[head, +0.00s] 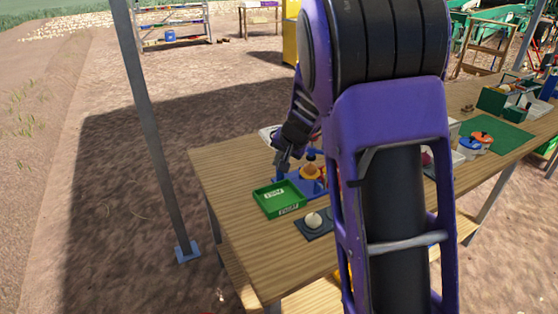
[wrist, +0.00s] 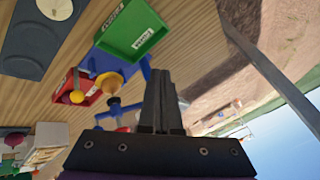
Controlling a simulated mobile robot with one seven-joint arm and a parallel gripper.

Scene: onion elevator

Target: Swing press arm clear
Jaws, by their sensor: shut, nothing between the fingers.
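A blue press-like stand (head: 287,181) sits on the wooden table behind the green tray, partly hidden by my arm. A brown onion (head: 311,171) is at it; the onion also shows in the wrist view (wrist: 110,82). A dark blue bar with a round knob (wrist: 114,102), perhaps the press arm, lies close to the onion in the wrist view. My gripper (head: 281,165) is over the stand's left side, fingers closed together and empty. In the wrist view the gripper (wrist: 158,76) is beside the blue parts; I cannot tell whether it touches them.
A green tray (head: 265,206) with white labels stands at the front left. A pale onion (head: 313,220) rests on a dark plate in front. A red tray (wrist: 92,92) is beyond the stand in the wrist view. A grey post (head: 155,130) stands left of the table.

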